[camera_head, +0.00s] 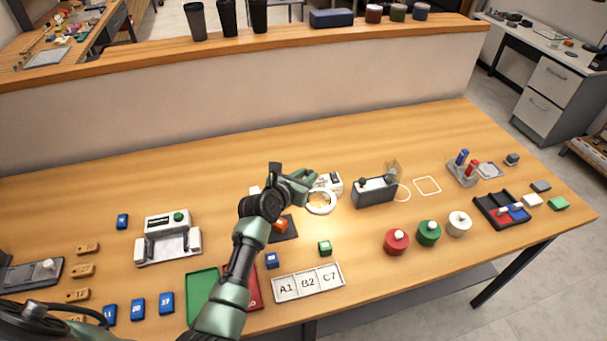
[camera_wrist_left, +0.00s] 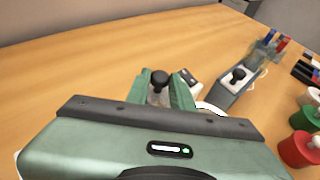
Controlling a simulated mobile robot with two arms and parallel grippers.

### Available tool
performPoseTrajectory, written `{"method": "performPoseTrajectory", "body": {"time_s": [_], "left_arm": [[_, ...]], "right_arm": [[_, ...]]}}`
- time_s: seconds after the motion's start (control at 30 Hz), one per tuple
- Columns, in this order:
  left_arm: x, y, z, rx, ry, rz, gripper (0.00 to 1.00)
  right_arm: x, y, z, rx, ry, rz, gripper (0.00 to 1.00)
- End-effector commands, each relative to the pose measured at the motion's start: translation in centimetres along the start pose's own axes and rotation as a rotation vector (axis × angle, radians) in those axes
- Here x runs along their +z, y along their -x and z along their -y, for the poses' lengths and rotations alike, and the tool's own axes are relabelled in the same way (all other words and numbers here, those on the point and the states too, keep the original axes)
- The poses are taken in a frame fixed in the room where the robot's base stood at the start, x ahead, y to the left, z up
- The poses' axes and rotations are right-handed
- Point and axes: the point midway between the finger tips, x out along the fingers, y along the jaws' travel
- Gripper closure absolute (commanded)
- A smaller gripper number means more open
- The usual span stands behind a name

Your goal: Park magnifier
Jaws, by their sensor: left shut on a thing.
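The magnifier is a white ring (camera_head: 320,202) around a clear lens, low over the table at the middle of the head view. Part of its white ring (camera_wrist_left: 212,107) shows in the left wrist view, right of the fingers. My left gripper (camera_head: 305,183) is just left of and behind the ring. In the wrist view its green fingers (camera_wrist_left: 161,92) are shut around a pale post with a black knob (camera_wrist_left: 160,77), which seems to be the magnifier's handle. The fingers hide how post and ring join. My right gripper is not in view.
A grey box with a black knob (camera_head: 375,192) stands right of the ring. A white square outline (camera_head: 427,186) lies beyond it. Red, green and white knobbed cylinders (camera_head: 428,233) stand in front at right.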

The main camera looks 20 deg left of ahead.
Motion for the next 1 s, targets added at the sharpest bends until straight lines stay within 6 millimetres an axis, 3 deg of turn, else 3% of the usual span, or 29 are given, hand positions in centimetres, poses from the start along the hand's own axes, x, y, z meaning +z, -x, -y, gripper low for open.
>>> {"method": "performPoseTrajectory", "body": {"time_s": [0.33,0.37,0.4,0.77,1.0], "left_arm": [[0.3,-0.3,0.5,-0.002,0.0,0.003,1.0],[0.3,-0.3,0.5,-0.003,0.0,0.003,0.69],[0.3,-0.3,0.5,-0.003,0.0,0.003,0.58],[0.2,-0.1,0.4,-0.002,0.001,0.001,0.57],[0.1,2.6,0.5,-0.001,0.002,0.002,0.57]], "right_arm": [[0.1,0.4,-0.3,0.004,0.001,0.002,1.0],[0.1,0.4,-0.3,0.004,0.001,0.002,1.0],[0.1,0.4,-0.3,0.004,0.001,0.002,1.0],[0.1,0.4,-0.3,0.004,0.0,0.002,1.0],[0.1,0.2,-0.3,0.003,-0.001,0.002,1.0]]}}
